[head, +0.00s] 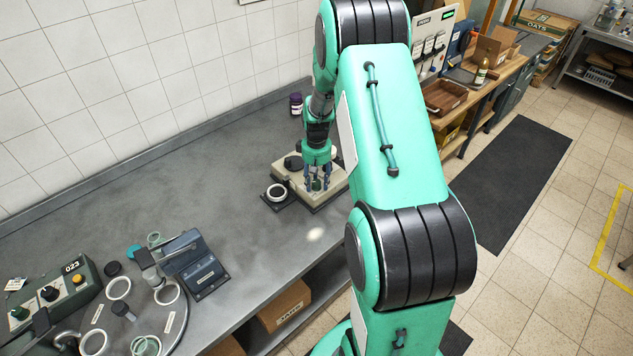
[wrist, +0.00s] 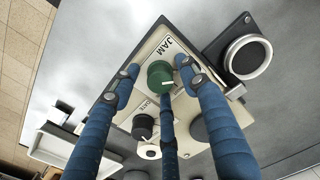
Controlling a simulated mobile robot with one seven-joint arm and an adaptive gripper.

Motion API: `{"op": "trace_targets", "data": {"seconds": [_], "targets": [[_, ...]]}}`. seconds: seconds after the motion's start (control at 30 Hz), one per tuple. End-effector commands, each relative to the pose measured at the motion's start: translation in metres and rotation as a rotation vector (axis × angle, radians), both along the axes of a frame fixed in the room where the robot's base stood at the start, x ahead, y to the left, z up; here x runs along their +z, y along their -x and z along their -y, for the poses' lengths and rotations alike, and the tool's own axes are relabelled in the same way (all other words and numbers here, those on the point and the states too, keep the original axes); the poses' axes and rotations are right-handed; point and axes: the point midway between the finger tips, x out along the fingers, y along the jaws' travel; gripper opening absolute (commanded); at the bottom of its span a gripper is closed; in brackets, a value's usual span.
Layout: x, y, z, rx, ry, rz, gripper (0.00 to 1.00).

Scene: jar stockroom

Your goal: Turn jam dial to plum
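The jam dial (wrist: 158,76) is a green round knob with a pale pointer mark, on a cream panel (wrist: 148,50) beside the word JAM. In the wrist view my gripper (wrist: 157,78) has its blue fingers spread around the dial, with gaps on its left and right. A third finger comes up just below the dial; whether it touches cannot be told. In the head view my gripper (head: 317,184) points down over the cream machine (head: 325,202) on the counter. No plum marking is readable.
A black knob (wrist: 142,127) sits on the same panel, near a partly hidden label. A dark holder with a white-rimmed ring (head: 276,192) stands left of the machine. A dark jar (head: 296,103) stands behind. The counter's middle (head: 235,200) is clear; a control box (head: 52,294) stands at front left.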

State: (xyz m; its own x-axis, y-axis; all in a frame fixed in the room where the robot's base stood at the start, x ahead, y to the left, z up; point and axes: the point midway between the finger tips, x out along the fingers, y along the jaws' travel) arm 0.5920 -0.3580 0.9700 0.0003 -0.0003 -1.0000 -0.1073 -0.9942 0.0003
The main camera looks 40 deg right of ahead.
Motion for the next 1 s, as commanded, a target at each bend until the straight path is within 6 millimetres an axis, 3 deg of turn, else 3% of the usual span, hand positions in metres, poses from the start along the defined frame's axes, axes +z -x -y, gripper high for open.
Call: {"op": "trace_targets", "data": {"seconds": [0.47, 1.0], "targets": [[0.009, 0.0, 0.0, 0.0, 0.0, 0.001, 0.45], [0.087, 0.0, 0.0, 0.0, 0.001, 0.001, 0.45]]}}
